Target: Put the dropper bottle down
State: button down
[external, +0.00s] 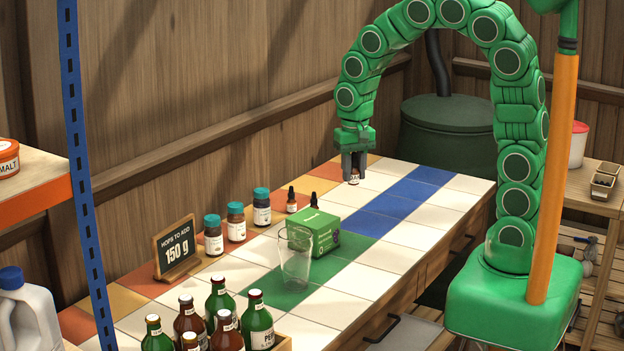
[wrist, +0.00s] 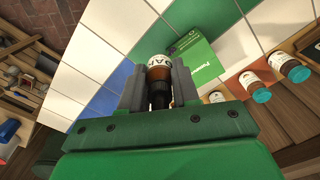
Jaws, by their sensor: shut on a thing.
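My gripper (external: 354,166) is shut on a dropper bottle (external: 354,177), a small brown bottle with a white label, over the white tiles at the far end of the counter. In the wrist view the bottle (wrist: 160,68) sits between the two grey fingers of my gripper (wrist: 159,85), its black dropper top toward the palm. The bottle looks about upright. Its base is at or just above the tiles; I cannot tell whether it touches. Two other dropper bottles with black tops, one (external: 292,204) and another (external: 313,200), stand nearer the wall.
A green box (external: 322,236) and a clear glass (external: 295,262) stand mid-counter. Teal-capped jars (external: 236,222) line the wall side beside a "150 g" sign (external: 176,249). A crate of bottles (external: 284,343) is at the near end. Blue tiles (external: 392,202) right of my gripper are bare.

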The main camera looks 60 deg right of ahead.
jog(key=shift+w+a+f, duration=0.1)
jog(key=shift+w+f, duration=1.35)
jog(key=shift+w, duration=0.5)
jog(key=shift+w+a+f, duration=0.1)
jog(key=shift+w+f, duration=1.4)
jog(key=shift+w, duration=0.45)
jog(key=shift+w+f, duration=1.45)
jog(key=shift+w, duration=0.5)
jog(key=shift+f, duration=1.7)
jog(key=shift+w+f, duration=0.1)
jog(key=c, duration=0.8)
grip_release()
jog(key=shift+r, duration=6.25)
